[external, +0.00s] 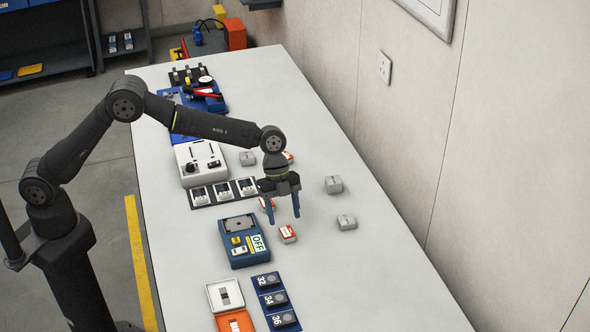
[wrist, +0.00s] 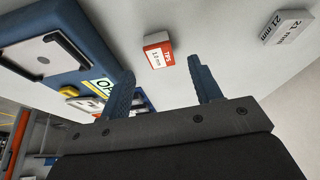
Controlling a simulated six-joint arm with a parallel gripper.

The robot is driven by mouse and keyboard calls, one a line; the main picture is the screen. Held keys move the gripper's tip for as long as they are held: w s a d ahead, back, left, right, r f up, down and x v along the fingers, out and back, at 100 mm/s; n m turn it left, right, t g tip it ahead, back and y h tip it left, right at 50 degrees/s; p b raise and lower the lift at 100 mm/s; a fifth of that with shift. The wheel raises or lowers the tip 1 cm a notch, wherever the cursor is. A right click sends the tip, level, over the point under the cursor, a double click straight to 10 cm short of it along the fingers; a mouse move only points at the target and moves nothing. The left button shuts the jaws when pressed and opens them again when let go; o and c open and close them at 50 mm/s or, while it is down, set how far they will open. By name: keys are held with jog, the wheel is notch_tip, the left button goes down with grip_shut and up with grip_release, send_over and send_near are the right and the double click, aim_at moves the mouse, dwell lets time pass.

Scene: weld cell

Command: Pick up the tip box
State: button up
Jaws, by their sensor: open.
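A small red and white tip box (external: 288,234) lies on the white table just in front of my gripper. In the wrist view the box (wrist: 157,52) shows the letters "TIPS" and a size in mm, and it appears beyond the fingertips, between the two fingers. My gripper (external: 286,218) points down above the table with its two blue fingers apart and nothing between them. The fingers also show in the wrist view (wrist: 162,66). Two more red and white boxes (external: 265,204) (external: 288,156) are partly hidden behind my gripper and wrist.
A blue device with an "OFF" label (external: 241,241) stands close left of the box. Grey blocks (external: 346,222) (external: 334,185) (external: 247,158) lie around; one (wrist: 288,27) reads "21 mm". A numbered blue rack (external: 275,301) stands at the front.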

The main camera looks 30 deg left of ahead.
aim_at(287, 231)
jog(key=x, duration=0.4)
jog(key=shift+s+d+f, duration=0.15)
jog(key=shift+d+f, duration=0.05)
jog(key=shift+f, duration=0.1)
jog(key=c, duration=1.1)
jog(key=shift+r, duration=0.1)
